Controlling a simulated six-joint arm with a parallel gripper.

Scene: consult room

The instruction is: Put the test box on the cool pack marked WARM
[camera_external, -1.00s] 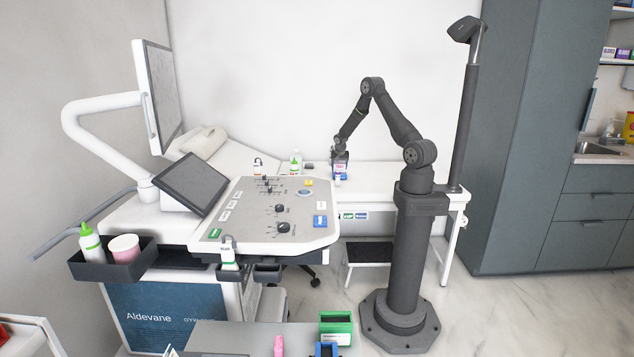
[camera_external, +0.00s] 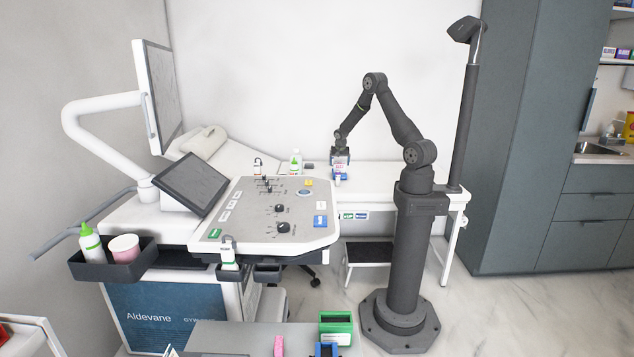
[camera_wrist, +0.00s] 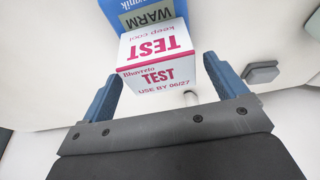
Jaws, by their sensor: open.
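The test box (camera_wrist: 158,62), white with pink TEST lettering, is between and just beyond the fingertips in the wrist view. The blue cool pack with a WARM label (camera_wrist: 148,17) shows directly behind the box. The box appears to rest on it, but the contact is hidden. In the external view the box (camera_external: 340,169) is small on the white surface, just below my gripper (camera_external: 340,158). In the wrist view my gripper (camera_wrist: 164,75) is open, with its blue fingers apart on either side of the box and a gap at each side.
A white bottle with a green label (camera_external: 296,162) and a smaller bottle (camera_external: 257,167) stand left of my gripper. The control console (camera_external: 265,225) is in front of them. The white table (camera_external: 385,178) is clear to the right. A grey block (camera_wrist: 262,72) lies right of the fingers.

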